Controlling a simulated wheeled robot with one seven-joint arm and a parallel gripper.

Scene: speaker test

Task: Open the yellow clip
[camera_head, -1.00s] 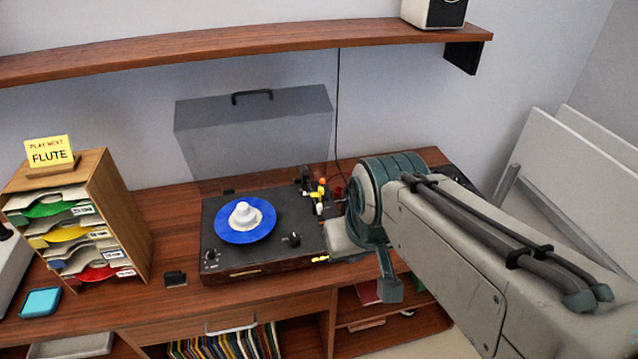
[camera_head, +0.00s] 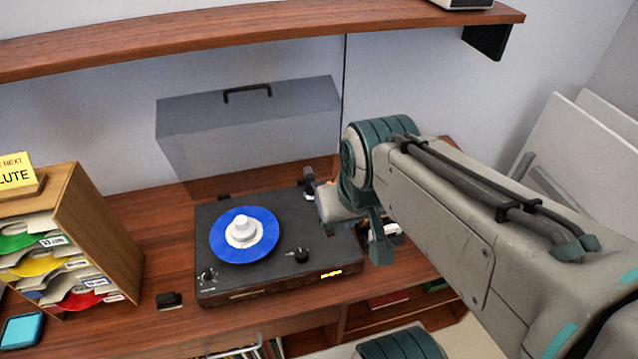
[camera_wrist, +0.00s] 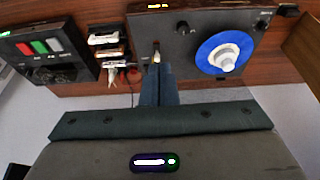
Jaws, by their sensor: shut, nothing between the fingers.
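The turntable (camera_head: 285,285) stands on the desk with a blue record (camera_head: 262,251) on its platter. My gripper (camera_wrist: 158,68) is shut and empty in the wrist view. Its fingertips are over the turntable's edge, beside a small pale piece (camera_wrist: 156,57); I cannot tell whether they touch it. In the head view my arm hides the fingertips and the turntable's right rear part. The dark rear end of the tonearm (camera_head: 309,176) shows there. I cannot make out the yellow clip clearly in either current view.
A clear lid (camera_head: 235,125) stands raised behind the turntable, under a wooden shelf (camera_head: 250,37). A wooden sleeve rack (camera_head: 100,220) stands at left. The wrist view shows a black box with red and green buttons (camera_wrist: 40,45) and small white-and-orange items (camera_wrist: 107,42) beside the turntable.

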